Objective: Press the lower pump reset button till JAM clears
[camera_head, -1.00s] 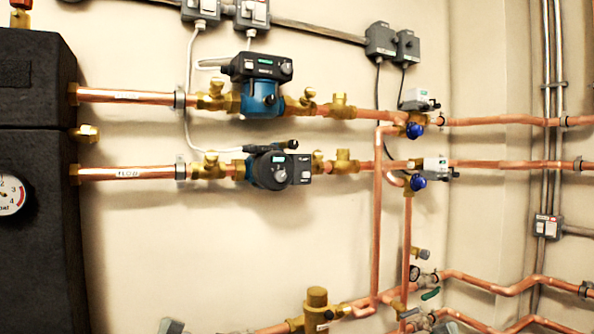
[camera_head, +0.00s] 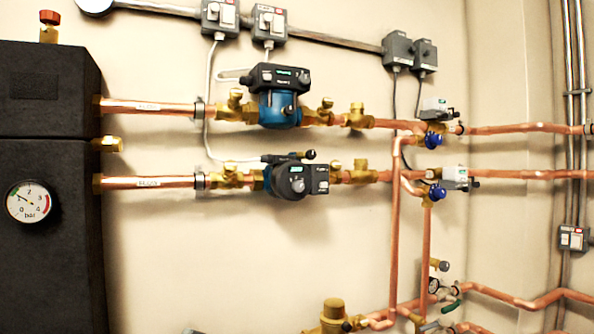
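The lower pump (camera_head: 290,179) sits on the lower copper pipe in the middle of the head view. It has a dark round face with a grey knob, and a small green-lit display (camera_head: 296,169) above the knob. The display text is too small to read, and I cannot pick out the reset button for certain. The upper pump (camera_head: 279,98), with a blue body and a black control head, sits on the pipe above it. Neither of my grippers shows in the head view.
A black insulated block with a pressure gauge (camera_head: 28,202) stands at the left. Grey switch boxes (camera_head: 220,18) hang along the top conduit. Brass valves, blue-capped valves (camera_head: 437,192) and vertical copper pipes (camera_head: 395,245) lie right of the pumps. Bare wall surrounds the pumps.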

